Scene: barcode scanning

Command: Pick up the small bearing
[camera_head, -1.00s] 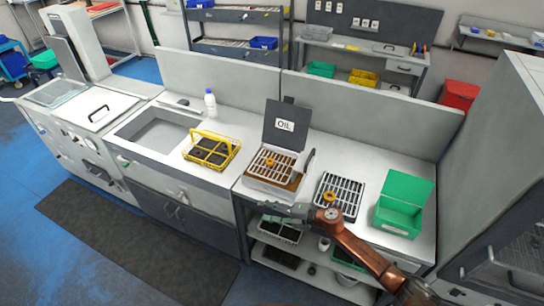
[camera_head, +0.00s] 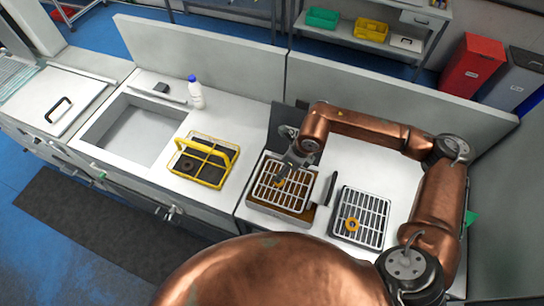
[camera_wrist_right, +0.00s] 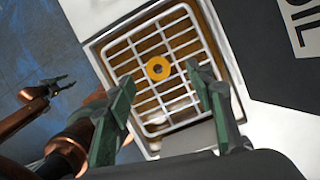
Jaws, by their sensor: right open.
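An orange ring-shaped bearing (camera_wrist_right: 158,68) lies flat on the white grate (camera_wrist_right: 150,108) of the oil bath in the right wrist view. In the head view this bearing (camera_head: 279,183) is partly hidden under my right gripper (camera_head: 284,174). A second orange bearing (camera_head: 352,225) lies on the separate rack to the right. My right gripper (camera_wrist_right: 160,88) is open and empty, its green fingers spread over the grate with the bearing in line with the gap between them. My left gripper (camera_wrist_right: 67,81) shows at the left of the wrist view, with its fingers apart and empty.
A yellow basket (camera_head: 232,162) with dark compartments stands left of the oil bath, near the sink (camera_head: 138,133) and a white bottle (camera_head: 195,93). The upright oil lid (camera_wrist_right: 268,50) stands behind the bath.

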